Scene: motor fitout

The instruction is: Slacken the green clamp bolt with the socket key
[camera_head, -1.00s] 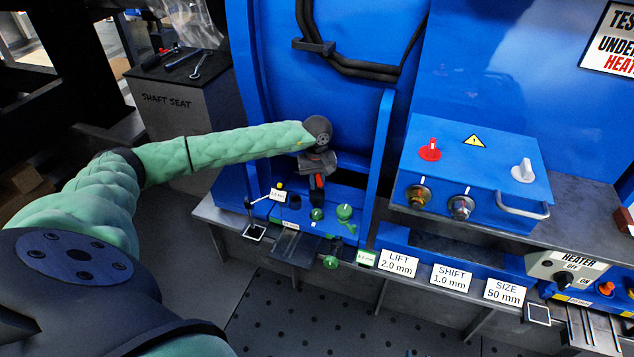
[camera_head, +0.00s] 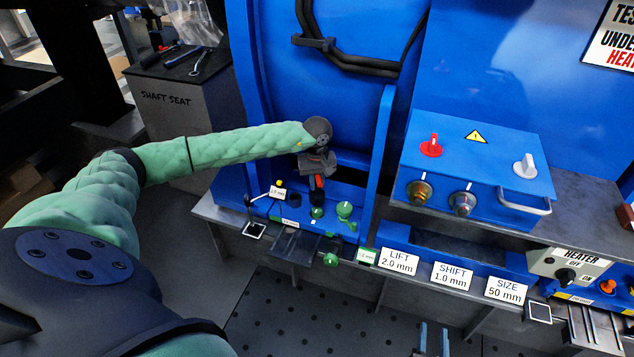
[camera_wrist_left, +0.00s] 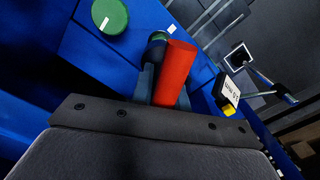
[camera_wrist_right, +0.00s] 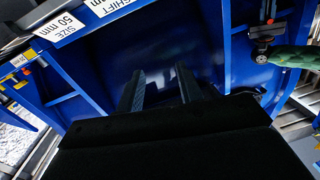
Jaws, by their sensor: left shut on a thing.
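My left gripper (camera_head: 317,172) is shut on the red-handled socket key (camera_head: 318,182). The red handle (camera_wrist_left: 175,73) stands between the fingers in the left wrist view. Beyond it is a dark round part (camera_wrist_left: 157,37), partly hidden; I cannot tell whether the key sits on it. In the head view a small green knob (camera_head: 317,212) lies just below the key, with a larger green knob (camera_head: 345,211) to its right and another green knob (camera_head: 331,259) lower down. I cannot tell which is the clamp bolt. My right gripper (camera_head: 434,342) is open and empty, low in the head view.
A blue control box (camera_head: 480,170) with red and white switches stands to the right. A dial stand with a small screen (camera_head: 254,231) is left of the knobs. Label cards (camera_head: 398,262) line the front edge. A grey cabinet (camera_head: 185,110) with tools stands at the back left.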

